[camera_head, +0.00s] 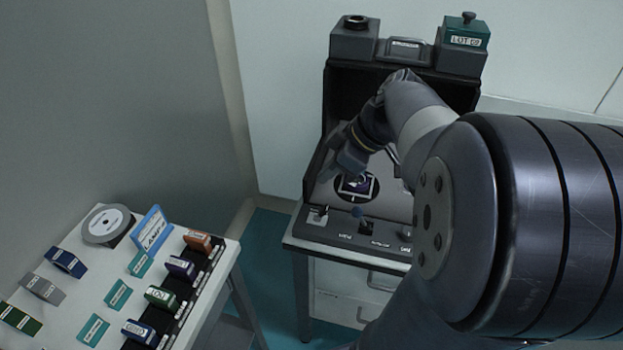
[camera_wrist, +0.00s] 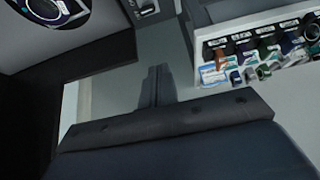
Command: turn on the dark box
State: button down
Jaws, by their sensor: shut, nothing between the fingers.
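The dark box (camera_head: 345,95) stands on a light cabinet, with an open front and a grey deck. My arm hides the deck's right side.
A green block (camera_head: 466,35) and a grey block with a round black top (camera_head: 355,38) sit on top of the box. A side table (camera_head: 60,290) at left holds a reel (camera_head: 108,224), a blue sign (camera_head: 152,231) and several coloured blocks. A floor gap separates table and cabinet.

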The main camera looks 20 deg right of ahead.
jog(key=shift+s+d+r, duration=0.75)
jog(key=shift+d+r, duration=0.2)
jog(key=shift+r, duration=0.05)
jog(key=shift+w+a+f, duration=0.1)
